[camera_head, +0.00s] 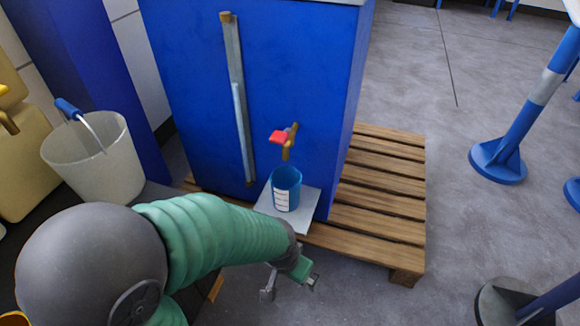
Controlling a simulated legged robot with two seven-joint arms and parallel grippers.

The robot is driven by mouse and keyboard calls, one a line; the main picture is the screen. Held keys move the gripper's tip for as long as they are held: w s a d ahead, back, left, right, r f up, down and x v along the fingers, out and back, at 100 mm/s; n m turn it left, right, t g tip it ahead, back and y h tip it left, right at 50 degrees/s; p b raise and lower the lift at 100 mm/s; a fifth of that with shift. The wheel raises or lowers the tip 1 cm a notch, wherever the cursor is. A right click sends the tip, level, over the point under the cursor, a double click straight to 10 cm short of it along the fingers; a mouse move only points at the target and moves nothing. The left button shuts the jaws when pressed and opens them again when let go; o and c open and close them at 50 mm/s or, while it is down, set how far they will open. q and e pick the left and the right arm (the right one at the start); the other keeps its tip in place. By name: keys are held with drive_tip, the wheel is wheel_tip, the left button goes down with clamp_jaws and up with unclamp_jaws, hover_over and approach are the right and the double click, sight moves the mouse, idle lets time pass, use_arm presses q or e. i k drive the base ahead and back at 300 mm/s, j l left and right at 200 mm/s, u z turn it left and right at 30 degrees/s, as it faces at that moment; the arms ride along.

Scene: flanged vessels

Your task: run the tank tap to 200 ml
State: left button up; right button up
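The tank (285,75) is a large blue box with a level tube (237,95) on its front. Its tap (288,142) has a brass body and a red handle, low on the front. A blue measuring cup (286,184) with a white scale label stands upright below the tap on a pale plate (268,206). Any liquid in the cup is too small to tell. My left gripper (289,287) is open and empty, nearer than the cup and below it in the picture, apart from cup and tap. My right gripper is out of view.
The tank stands on a wooden pallet (385,190) with bare slats at right. A white bucket (93,165) with a blue grip stands at left, beside a yellowish container (30,140). Blue posts (520,125) stand at right. The grey floor between is clear.

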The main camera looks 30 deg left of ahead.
sight(280, 138)
drive_tip(key=u, duration=1.1)
